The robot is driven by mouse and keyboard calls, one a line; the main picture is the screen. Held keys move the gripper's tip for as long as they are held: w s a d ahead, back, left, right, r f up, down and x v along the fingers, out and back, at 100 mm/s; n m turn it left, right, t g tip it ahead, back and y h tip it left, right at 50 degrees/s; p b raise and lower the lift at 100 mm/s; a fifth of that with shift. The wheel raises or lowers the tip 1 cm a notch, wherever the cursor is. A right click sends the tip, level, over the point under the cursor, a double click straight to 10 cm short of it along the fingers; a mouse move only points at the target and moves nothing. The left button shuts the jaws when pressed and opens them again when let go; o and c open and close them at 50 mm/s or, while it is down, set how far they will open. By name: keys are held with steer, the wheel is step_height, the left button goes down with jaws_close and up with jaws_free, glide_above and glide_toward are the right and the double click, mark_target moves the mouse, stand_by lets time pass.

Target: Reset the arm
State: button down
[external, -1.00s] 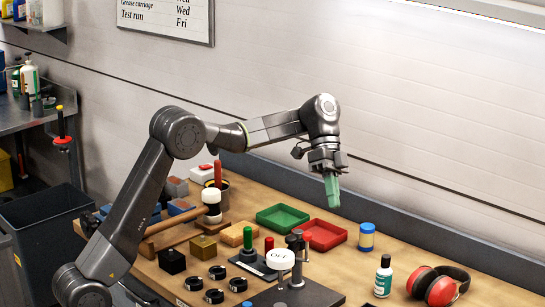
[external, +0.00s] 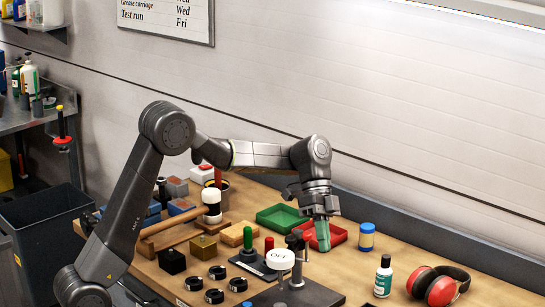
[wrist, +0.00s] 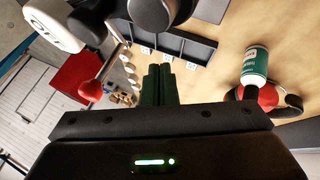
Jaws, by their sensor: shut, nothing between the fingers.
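My arm reaches over the workbench (external: 400,262) from the left, with its upper links raised. My gripper (external: 323,248) points down, and its green fingers are in front of the red tray (external: 339,235) in the external view. I cannot tell the exact height above the bench. In the wrist view my gripper (wrist: 159,72) shows two dark green fingers side by side, closed together with nothing between them.
A white-topped "OFF" button (external: 281,260) and posts stand left of my gripper. A mallet (external: 211,205) lies further left.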

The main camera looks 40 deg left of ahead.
steer(key=shift+s+a+b, duration=0.25)
steer(key=shift+s+b, duration=0.35)
steer(key=shift+s, duration=0.55)
steer(key=shift+r, duration=0.1)
steer(key=shift+w, duration=0.1)
